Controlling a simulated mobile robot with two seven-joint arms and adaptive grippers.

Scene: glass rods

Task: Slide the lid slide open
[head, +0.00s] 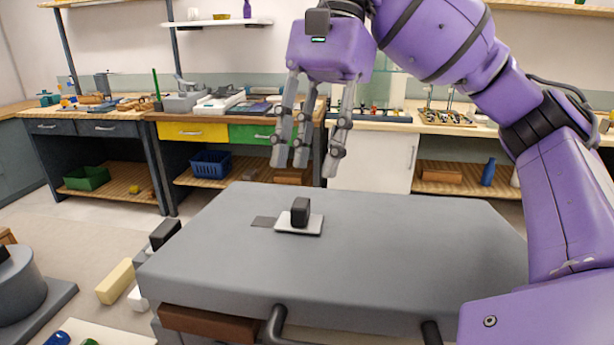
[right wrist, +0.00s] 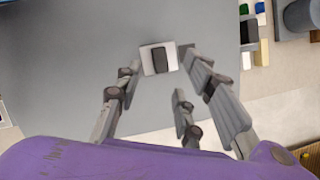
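The lid slide is a small white plate (head: 287,226) with an upright black knob (head: 300,211), lying on the broad grey top (head: 400,240) of a large box. A flat darker grey patch (head: 263,222) lies beside the plate's left edge; I cannot tell whether it is an opening. My right gripper (head: 306,160) hangs above and behind the knob, fingers spread and pointing down, holding nothing. In the right wrist view the white plate (right wrist: 146,58) and black knob (right wrist: 160,60) show just beyond the spread fingertips, apart from them. My left gripper is not in view.
The grey top is otherwise clear. Dark handles (head: 285,328) stick out at its front. A pale yellow block (head: 115,282) and a grey cylinder (head: 18,285) stand at the left. Workbenches with drawers (head: 193,131) line the back wall.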

